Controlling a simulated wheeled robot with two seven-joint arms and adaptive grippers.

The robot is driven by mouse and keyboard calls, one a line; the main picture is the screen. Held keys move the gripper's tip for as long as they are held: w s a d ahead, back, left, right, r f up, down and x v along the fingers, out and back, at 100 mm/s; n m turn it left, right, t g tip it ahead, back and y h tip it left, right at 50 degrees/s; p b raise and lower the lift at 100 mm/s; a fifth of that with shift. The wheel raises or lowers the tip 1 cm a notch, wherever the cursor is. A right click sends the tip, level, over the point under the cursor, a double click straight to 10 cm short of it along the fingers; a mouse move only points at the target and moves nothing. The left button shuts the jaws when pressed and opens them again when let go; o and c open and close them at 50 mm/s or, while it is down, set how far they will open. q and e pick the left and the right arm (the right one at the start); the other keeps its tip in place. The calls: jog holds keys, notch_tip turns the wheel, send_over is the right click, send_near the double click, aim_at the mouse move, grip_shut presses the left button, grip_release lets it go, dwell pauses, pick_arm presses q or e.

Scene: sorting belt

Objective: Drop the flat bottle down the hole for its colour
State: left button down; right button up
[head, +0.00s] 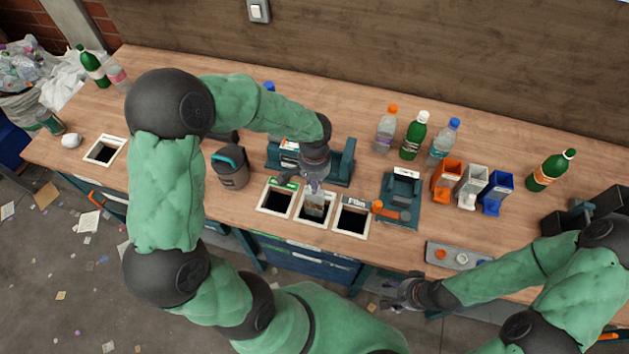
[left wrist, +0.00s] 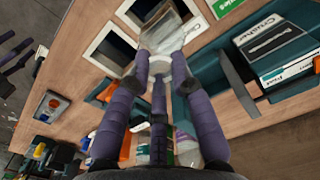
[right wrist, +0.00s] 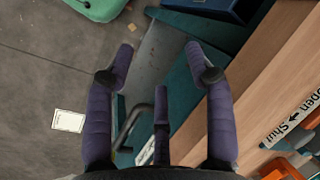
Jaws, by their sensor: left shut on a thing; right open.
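A clear, flattened bottle (head: 314,204) hangs from my left gripper (head: 315,184) over the middle of three white-framed holes (head: 330,222). In the left wrist view the gripper (left wrist: 165,72) is shut on the neck end of the bottle (left wrist: 163,35). The bottle covers part of the framed openings there. The left hole (head: 276,201) has a green label; the right hole (head: 352,220) is labelled "Film". The middle hole's label is hidden. My right gripper (head: 395,298) is off the table's front edge; in the right wrist view it (right wrist: 160,68) is open and empty.
The teal crusher (head: 340,165) stands just behind the holes, a grey jug (head: 231,168) to their left. A teal press (head: 403,200) with an orange handle is to their right. Several upright bottles (head: 413,135) and small coloured bins (head: 472,186) stand further right.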

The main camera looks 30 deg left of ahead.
pick_arm(q)
jog(key=c, duration=1)
grip_release()
notch_tip(320, 180, up, 12)
dwell(0.5)
